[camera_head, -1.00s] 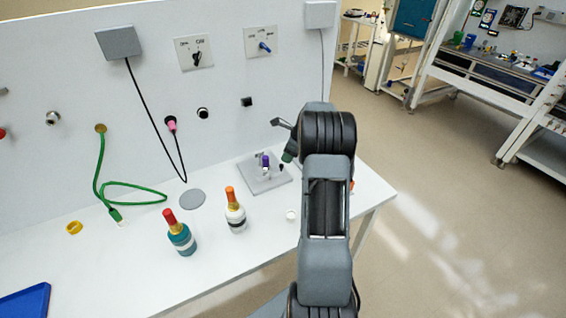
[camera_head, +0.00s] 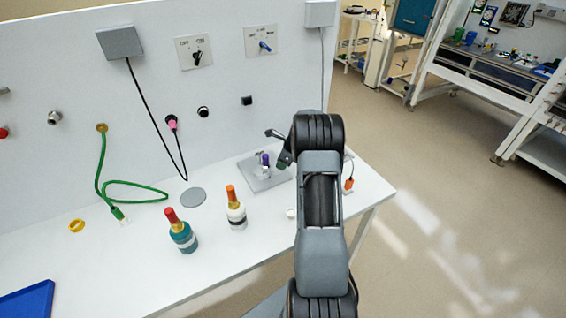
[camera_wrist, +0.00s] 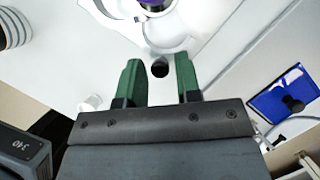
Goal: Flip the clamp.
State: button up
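The clamp (camera_head: 265,161), with a purple grip, is fixed on a grey square plate (camera_head: 262,183) at the right part of the white bench. In the wrist view the clamp's pale metal body (camera_wrist: 165,32) and purple part (camera_wrist: 153,4) show at the top, cut by the frame edge. My gripper (camera_wrist: 159,65) is open, with its two green fingers apart. A small black round piece appears between the fingertips; I cannot tell whether it touches them. In the head view my gripper (camera_head: 283,162) is just right of the clamp, partly hidden by my arm.
A white bottle with an orange top (camera_head: 236,212) and a teal bottle with a red top (camera_head: 182,236) stand left of the plate. A grey disc (camera_head: 193,197) lies behind them. An orange-and-black item (camera_head: 348,184) is right of my arm. The panel rises behind.

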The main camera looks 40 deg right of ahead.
grip_shut()
jog(key=n, duration=0.1)
jog(key=w+n, duration=0.1)
jog(key=shift+d+n+g+y+b, duration=0.3)
jog(key=shift+y+b, duration=0.05)
jog(key=shift+y, duration=0.05)
jog(key=n, duration=0.1)
jog(key=w+n+g, duration=0.1)
jog(key=shift+w+d+n+y, duration=0.2)
jog(key=shift+n+y, duration=0.1)
jog(key=shift+n, duration=0.1)
jog(key=shift+w+n+g, duration=0.5)
jog(key=shift+w+n, duration=0.1)
jog(key=shift+n, duration=0.6)
jog(key=shift+w+a+n+g, duration=0.1)
jog(key=shift+w+n+g, duration=0.2)
jog(key=shift+n, duration=0.45)
jog(key=shift+w+a+n+g, duration=0.1)
jog(key=shift+w+n+g, duration=0.2)
jog(key=shift+n, duration=0.45)
jog(key=shift+w, duration=0.1)
